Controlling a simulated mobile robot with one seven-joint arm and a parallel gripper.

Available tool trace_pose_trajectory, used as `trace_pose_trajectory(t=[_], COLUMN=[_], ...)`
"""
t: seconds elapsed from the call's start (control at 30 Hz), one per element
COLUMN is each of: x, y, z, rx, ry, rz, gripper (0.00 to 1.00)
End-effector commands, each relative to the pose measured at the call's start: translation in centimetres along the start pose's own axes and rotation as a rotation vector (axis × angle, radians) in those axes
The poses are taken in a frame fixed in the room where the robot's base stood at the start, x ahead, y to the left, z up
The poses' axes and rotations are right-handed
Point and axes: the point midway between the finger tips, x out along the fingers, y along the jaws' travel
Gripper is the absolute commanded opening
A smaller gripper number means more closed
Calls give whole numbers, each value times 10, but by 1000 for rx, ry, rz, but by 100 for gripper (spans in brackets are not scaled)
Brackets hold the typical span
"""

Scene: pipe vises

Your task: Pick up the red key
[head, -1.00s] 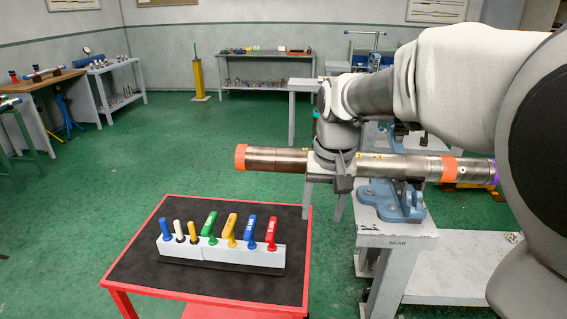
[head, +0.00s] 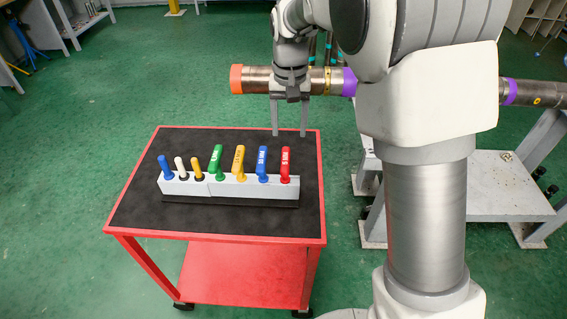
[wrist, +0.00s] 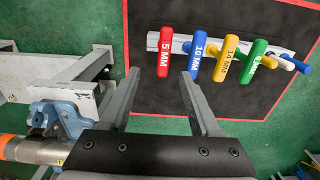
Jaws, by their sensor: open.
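The red key (head: 285,164) stands upright at the right end of the white holder on the red cart. In the wrist view the red key (wrist: 166,52) is marked 5 MM and lies beyond the fingertips, a little left of the gap's middle. My gripper (head: 289,133) is open and empty, above the cart's back right edge, with its fingers pointing down. In the wrist view my gripper (wrist: 160,75) has its two fingers wide apart, touching no key. The white holder (head: 228,188) also carries blue, yellow and green keys and smaller handles.
The red cart (head: 215,239) has a black mat (head: 140,212) with bare room around the holder. A pipe with orange and purple bands (head: 236,79) passes behind my wrist. A grey bench (head: 500,187) stands at the right.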

Motion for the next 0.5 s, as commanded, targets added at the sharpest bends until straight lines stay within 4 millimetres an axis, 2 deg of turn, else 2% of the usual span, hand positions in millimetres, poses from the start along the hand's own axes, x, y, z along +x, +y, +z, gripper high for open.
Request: trace_pose_trajectory(t=[0.03,0.3,0.5], x=[14,72,98], y=[0,0,-1], z=[1,1,1], rx=[0,0,-2], ry=[-5,-4,-2], rz=[2,2,1], gripper=[64,64,64])
